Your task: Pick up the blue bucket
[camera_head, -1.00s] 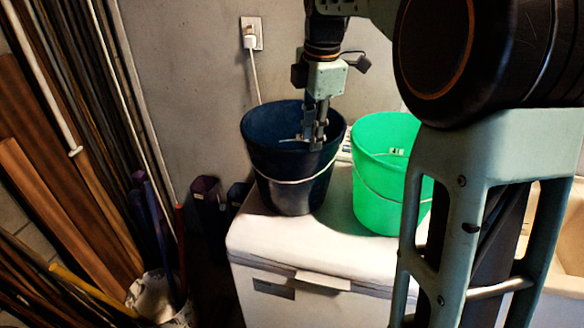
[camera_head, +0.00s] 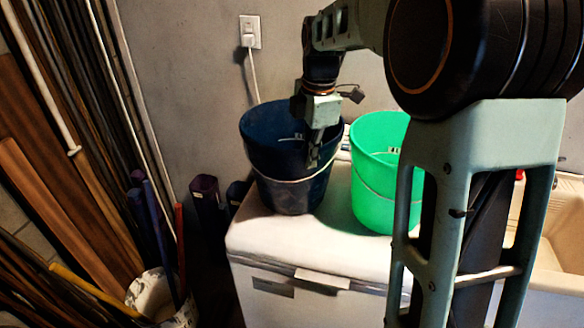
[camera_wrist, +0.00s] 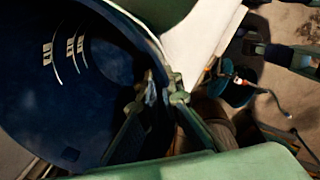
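The blue bucket (camera_head: 285,190) is dark blue with a pale wire handle and stands upright on a white appliance. It fills the left of the wrist view (camera_wrist: 60,110), where pale marks show on its inner wall. My gripper (camera_head: 313,160) points down at the bucket's right front rim. In the wrist view my gripper's fingertips (camera_wrist: 165,93) are close together, one on each side of the rim. I cannot tell whether they press on the wall. The finger outside the bucket is partly hidden in the head view.
A green bucket (camera_head: 372,187) stands just right of the blue one, close to it. The white appliance (camera_head: 300,240) has clear top at the front. Planks and poles (camera_head: 70,130) lean at left. A wall outlet with a cord (camera_head: 250,35) is behind.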

